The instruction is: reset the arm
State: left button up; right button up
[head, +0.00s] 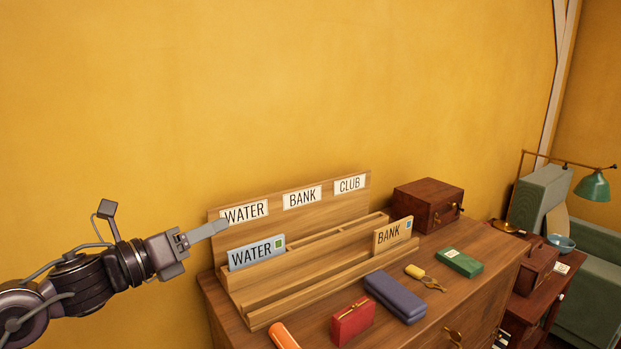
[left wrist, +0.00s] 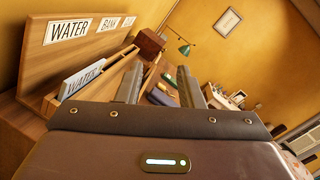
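My left gripper (head: 218,228) is at the left end of the wooden letter rack, in front of its WATER label and above the blue WATER envelope (head: 256,253). In the left wrist view its two fingers (left wrist: 160,80) stand apart with nothing between them, so it is open and empty. The WATER envelope stands upright at the rack's left side and also shows in the left wrist view (left wrist: 82,78), left of the fingers. It looks apart from the gripper. My right gripper is in neither view.
The letter rack (head: 334,191) stands on a wooden dresser (head: 480,290) against a yellow wall. A tan BANK envelope (head: 392,235) stands at its right end. A brown box (head: 428,203), red purse (head: 352,321), purple case (head: 395,296) and green packet (head: 459,262) are nearby. Left of the rack is bare wall.

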pick_arm(q)
jog(key=s+f+n+y, duration=0.2)
jog(key=f+n+y, duration=0.3)
jog(key=f+n, duration=0.5)
jog(key=s+f+n+y, duration=0.2)
jog(key=f+n+y, duration=0.2)
jog(key=f+n, duration=0.6)
jog(key=s+a+f+n+g+y, duration=0.1)
jog(key=s+f+n+g+y, duration=0.1)
jog(key=s+f+n+g, duration=0.55)
jog(key=s+a+f+n+g+y, duration=0.1)
jog(key=s+f+n+g+y, duration=0.1)
jog(key=s+f+n, duration=0.9)
jog(key=s+f+m+g+b, duration=0.1)
jog(key=s+f+b, duration=0.25)
jog(key=f, duration=1.25)
jog(key=s+f+m+g+b, duration=0.15)
jog(key=f+b, duration=0.25)
jog(key=f, duration=1.3)
jog(key=s+a+f+b, duration=0.2)
jog(key=s+f, duration=0.8)
jog(key=f, duration=0.1)
jog(key=s+a+f+b, duration=0.1)
jog(key=s+f+b, duration=0.2)
jog(key=s+f, duration=0.7)
notch_tip(320, 180, down, 3)
jog(key=shift+a+r, duration=0.2)
jog(key=shift+a, duration=0.15)
